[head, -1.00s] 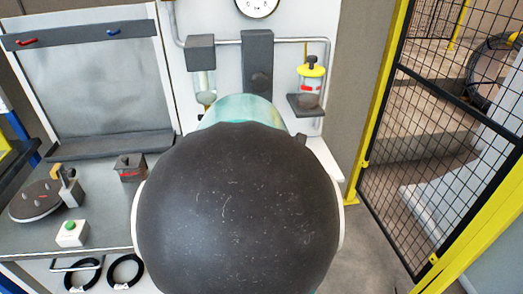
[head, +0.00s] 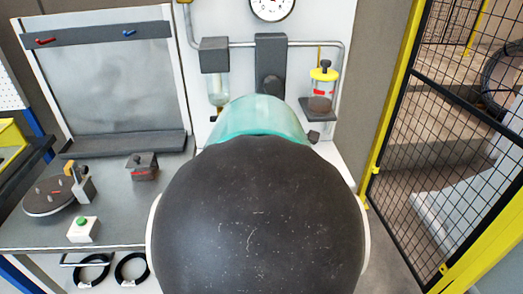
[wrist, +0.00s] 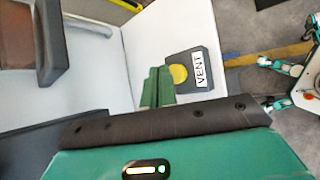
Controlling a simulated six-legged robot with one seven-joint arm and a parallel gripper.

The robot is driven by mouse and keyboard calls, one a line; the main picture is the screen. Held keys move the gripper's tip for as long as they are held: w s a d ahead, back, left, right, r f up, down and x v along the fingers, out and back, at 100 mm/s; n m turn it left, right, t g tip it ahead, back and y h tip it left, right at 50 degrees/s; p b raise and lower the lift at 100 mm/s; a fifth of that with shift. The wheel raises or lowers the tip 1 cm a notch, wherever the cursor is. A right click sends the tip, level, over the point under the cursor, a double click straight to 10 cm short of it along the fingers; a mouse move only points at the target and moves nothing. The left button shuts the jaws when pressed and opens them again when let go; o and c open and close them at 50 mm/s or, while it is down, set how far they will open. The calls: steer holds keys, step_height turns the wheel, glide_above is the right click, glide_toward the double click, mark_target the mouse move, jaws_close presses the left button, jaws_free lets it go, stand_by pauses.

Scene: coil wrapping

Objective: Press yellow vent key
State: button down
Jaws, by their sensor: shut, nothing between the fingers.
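The yellow vent key (wrist: 178,74) is a round yellow button on a dark grey box, beside a white label (wrist: 201,69) reading VENT, in the wrist view. My gripper (wrist: 157,72) shows two green fingers pressed together with nothing between them. Its tips appear just left of the yellow key in the picture; I cannot tell whether they touch it. In the head view my own arm's dark, rounded link and teal part fill the middle and hide the gripper. I cannot make out the vent key there.
In the head view, a jar with a yellow collar (head: 322,82) stands on a bracket beside pipework, under a dial gauge (head: 271,7). A bench (head: 130,220) at left holds a green button box (head: 82,229) and a turntable (head: 50,196). A yellow-framed mesh fence (head: 440,150) stands at right.

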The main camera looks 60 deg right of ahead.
steer(key=shift+r, duration=0.1)
steer(key=shift+r, duration=2.4)
